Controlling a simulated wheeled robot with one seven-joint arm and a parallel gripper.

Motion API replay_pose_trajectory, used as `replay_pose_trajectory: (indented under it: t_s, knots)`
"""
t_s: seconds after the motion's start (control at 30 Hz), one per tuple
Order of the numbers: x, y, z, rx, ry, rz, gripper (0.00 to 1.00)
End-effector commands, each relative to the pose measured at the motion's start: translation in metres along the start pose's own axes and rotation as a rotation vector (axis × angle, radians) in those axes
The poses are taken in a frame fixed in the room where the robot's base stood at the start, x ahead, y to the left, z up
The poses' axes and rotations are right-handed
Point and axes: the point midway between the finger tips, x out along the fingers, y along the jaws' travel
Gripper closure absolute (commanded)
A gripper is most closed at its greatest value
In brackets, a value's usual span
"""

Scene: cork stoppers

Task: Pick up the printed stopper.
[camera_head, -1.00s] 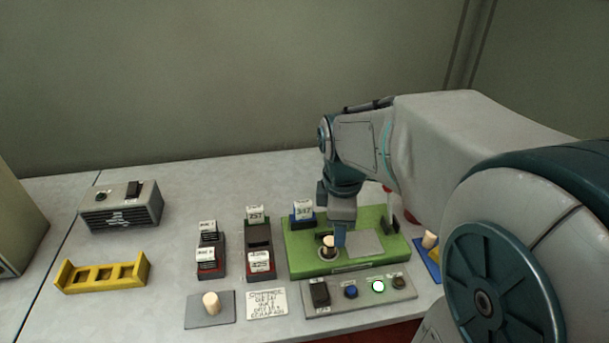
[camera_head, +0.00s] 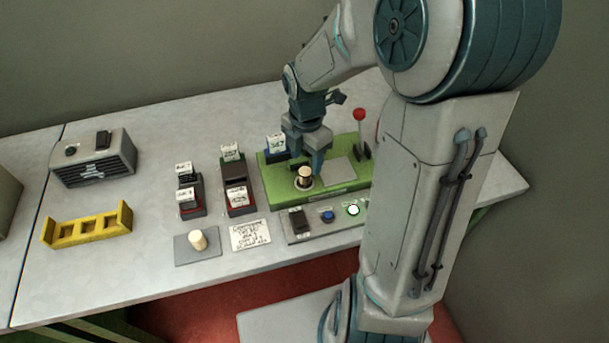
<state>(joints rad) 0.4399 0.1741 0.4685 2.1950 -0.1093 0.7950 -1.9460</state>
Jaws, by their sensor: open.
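A pale cork stopper (camera_head: 305,173) with a dark mark near its top stands upright in a round holder on the green machine base (camera_head: 335,189). My gripper (camera_head: 307,157) points down just above and behind this stopper, with its fingers open and empty. I cannot tell how far apart the fingertips and the stopper are. A second, plain-looking stopper (camera_head: 198,239) stands upright on a grey plate (camera_head: 183,252) at the front.
A control panel (camera_head: 317,232) with a black switch, a blue button and a lit white one lies before the machine. A red-knobbed lever (camera_head: 359,115) rises at its right. Small labelled bins (camera_head: 240,190), a yellow rack (camera_head: 88,228) and a grey box (camera_head: 93,160) stand left.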

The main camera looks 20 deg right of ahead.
Motion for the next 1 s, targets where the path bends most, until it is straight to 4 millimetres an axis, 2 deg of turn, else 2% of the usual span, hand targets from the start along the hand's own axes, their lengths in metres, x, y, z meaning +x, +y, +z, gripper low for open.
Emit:
replay_pose_trajectory:
  t_s: [0.17,0.5,0.77,0.8,0.97,1.0]
  knots:
    - [0.011,0.0,-0.001,-0.002,0.001,-0.001,0.47]
    - [0.056,0.001,-0.003,0.0,0.001,-0.002,0.47]
    - [0.058,0.002,-0.003,0.0,-0.002,0.001,0.47]
    - [0.058,0.002,-0.003,0.001,-0.001,0.001,0.49]
    - [0.058,0.002,-0.003,0.001,-0.001,0.001,0.94]
    - [0.058,0.002,-0.003,0.001,-0.001,0.001,0.94]
